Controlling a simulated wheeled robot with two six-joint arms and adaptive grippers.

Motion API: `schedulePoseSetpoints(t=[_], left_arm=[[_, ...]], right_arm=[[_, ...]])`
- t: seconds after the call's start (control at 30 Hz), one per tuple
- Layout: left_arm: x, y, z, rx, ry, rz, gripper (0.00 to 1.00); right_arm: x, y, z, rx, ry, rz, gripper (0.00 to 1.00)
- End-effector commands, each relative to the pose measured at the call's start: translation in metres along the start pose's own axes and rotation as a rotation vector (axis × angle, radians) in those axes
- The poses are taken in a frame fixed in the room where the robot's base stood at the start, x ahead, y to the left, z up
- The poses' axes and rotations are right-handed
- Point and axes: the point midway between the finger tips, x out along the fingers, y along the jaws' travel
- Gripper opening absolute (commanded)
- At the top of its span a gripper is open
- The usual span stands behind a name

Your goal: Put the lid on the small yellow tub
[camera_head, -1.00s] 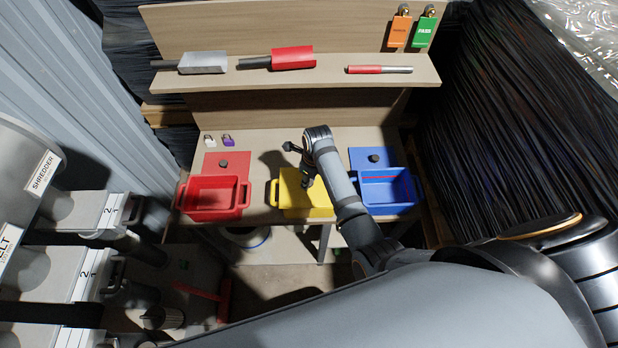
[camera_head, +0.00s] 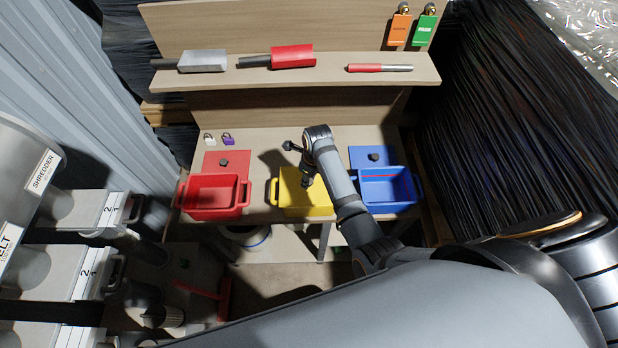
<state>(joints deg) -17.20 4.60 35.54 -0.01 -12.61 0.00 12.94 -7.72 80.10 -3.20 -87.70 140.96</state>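The yellow tub (camera_head: 304,212) stands at the front edge of the workbench, between a red tub and a blue tub. A flat yellow surface, apparently its lid (camera_head: 291,188), lies over its top. I cannot tell whether the lid is fully seated. My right arm reaches in from the lower right, and my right gripper (camera_head: 307,182) points down at the middle of the yellow surface. The gripper hides any knob there, and its fingers are too small and dark to read. My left gripper is not in view.
The open red tub (camera_head: 213,211) and open blue tub (camera_head: 389,206) have their red lid (camera_head: 212,161) and blue lid (camera_head: 361,156) lying behind them. Two small padlocks (camera_head: 228,139) lie at the back left. A shelf (camera_head: 220,78) with tools runs above.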

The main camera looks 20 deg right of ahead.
Motion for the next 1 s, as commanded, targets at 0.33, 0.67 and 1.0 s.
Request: schedulePoseSetpoints(t=[0.33, 0.67, 1.0], left_arm=[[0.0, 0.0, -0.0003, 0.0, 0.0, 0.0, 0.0], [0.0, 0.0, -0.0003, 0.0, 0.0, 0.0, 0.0], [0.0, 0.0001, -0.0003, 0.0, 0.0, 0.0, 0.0]], right_arm=[[0.0009, -0.0002, -0.0001, 0.0, 0.0, 0.0, 0.0], [0.0009, -0.0001, -0.0001, 0.0, 0.0, 0.0, 0.57], [0.001, 0.0, -0.0002, 0.0, 0.0, 0.0, 0.8]])
